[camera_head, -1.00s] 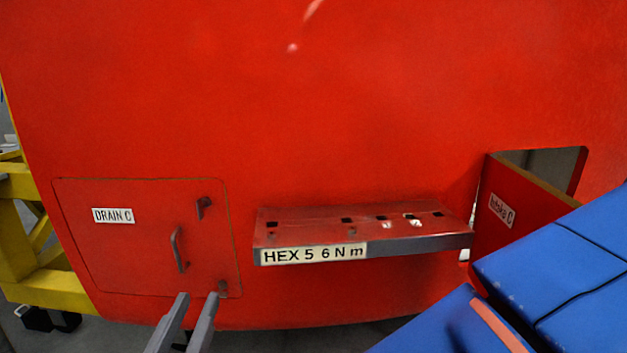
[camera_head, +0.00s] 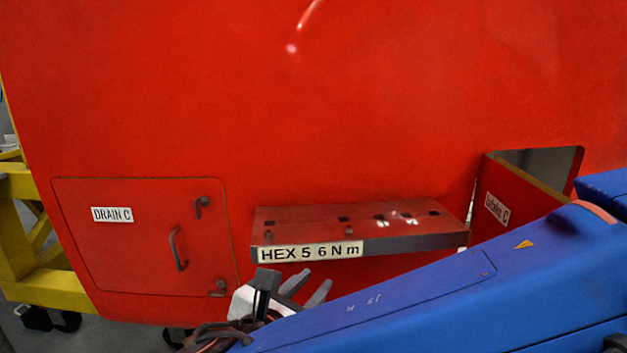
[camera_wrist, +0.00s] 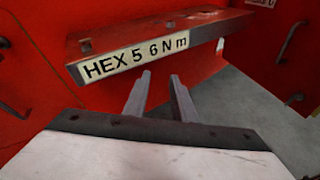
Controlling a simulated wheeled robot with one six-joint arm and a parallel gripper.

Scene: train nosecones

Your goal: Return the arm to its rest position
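My gripper (camera_head: 302,290) is at the bottom middle of the head view, in front of and below the red shelf (camera_head: 410,239) labelled "HEX 5 6 N m". Its two grey fingers stand apart with nothing between them. In the wrist view my gripper (camera_wrist: 160,88) also shows two separated fingers pointing toward the underside of the shelf (camera_wrist: 140,33). They appear apart from it, though the exact gap is hard to tell. My blue arm crosses the lower right of the head view and covers part of the scene there.
A closed red hatch labelled "DRAIN C" (camera_head: 150,250) with a handle is at left. A red door labelled "Intake C" (camera_head: 500,200) stands open at right beside a dark opening (camera_head: 548,168). A yellow frame (camera_head: 30,255) stands at far left. Grey floor (camera_wrist: 240,120) is clear below.

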